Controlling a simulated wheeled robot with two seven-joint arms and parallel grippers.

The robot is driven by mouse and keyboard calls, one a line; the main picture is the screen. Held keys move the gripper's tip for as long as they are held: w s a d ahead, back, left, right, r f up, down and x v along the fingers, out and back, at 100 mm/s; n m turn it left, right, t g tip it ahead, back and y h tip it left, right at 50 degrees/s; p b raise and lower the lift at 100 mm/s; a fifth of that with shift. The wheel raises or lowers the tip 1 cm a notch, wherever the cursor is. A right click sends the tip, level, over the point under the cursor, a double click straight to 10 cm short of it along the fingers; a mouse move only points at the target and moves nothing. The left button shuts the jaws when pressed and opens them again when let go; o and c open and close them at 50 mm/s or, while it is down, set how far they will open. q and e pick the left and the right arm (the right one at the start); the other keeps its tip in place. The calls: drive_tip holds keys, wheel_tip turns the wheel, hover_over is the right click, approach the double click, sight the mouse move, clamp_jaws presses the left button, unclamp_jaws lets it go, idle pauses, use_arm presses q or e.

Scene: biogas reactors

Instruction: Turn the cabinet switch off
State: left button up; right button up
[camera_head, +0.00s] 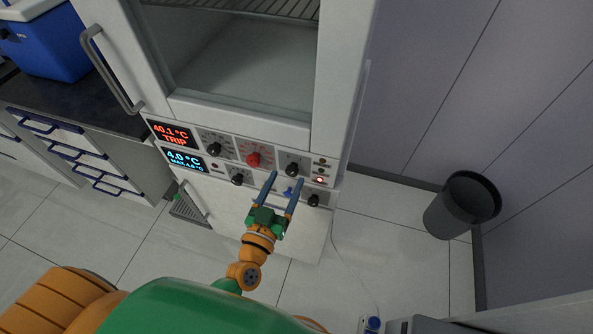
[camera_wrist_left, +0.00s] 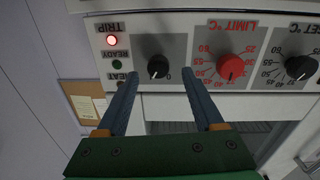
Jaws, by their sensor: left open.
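The cabinet switch is a black rotary knob (camera_head: 292,169) in the upper row of the cabinet's control panel, right of the red limit knob (camera_head: 253,159). In the left wrist view, where the panel appears upside down, the switch (camera_wrist_left: 158,67) shows a pale pointer line and a "0" mark beside it. My left gripper (camera_head: 288,178) is open. Its two blue fingers (camera_wrist_left: 161,76) point at the panel, with the switch between their tips in the picture. I cannot tell whether the tips reach around it. The red TRIP lamp (camera_wrist_left: 112,41) is lit. My right gripper is not in view.
A lower row holds a blue knob (camera_head: 289,191) and black knobs. The upper display (camera_head: 171,133) reads 40.1 °C TRIP. A cabinet door handle (camera_head: 112,72) sticks out at left. A black bin (camera_head: 462,205) stands at right; the floor between is mostly clear.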

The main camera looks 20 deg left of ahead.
sight(293, 169)
use_arm(q)
drive_tip(key=shift+w, duration=1.15)
drive_tip(key=shift+w+d, duration=0.25)
drive_tip(key=shift+s, duration=0.1)
clamp_jaws()
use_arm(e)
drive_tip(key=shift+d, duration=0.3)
use_arm(q)
drive_tip(key=shift+f+n, duration=0.1)
drive_tip(key=shift+n, duration=0.2)
drive_tip(key=n+b, duration=0.1)
drive_tip(key=n, duration=0.4)
drive_tip(key=shift+a+f, duration=0.1)
drive_tip(key=n+b, duration=0.1)
drive_tip(key=n, duration=0.5)
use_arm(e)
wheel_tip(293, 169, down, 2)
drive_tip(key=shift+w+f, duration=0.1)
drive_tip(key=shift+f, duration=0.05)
use_arm(q)
drive_tip(key=shift+n, duration=0.3)
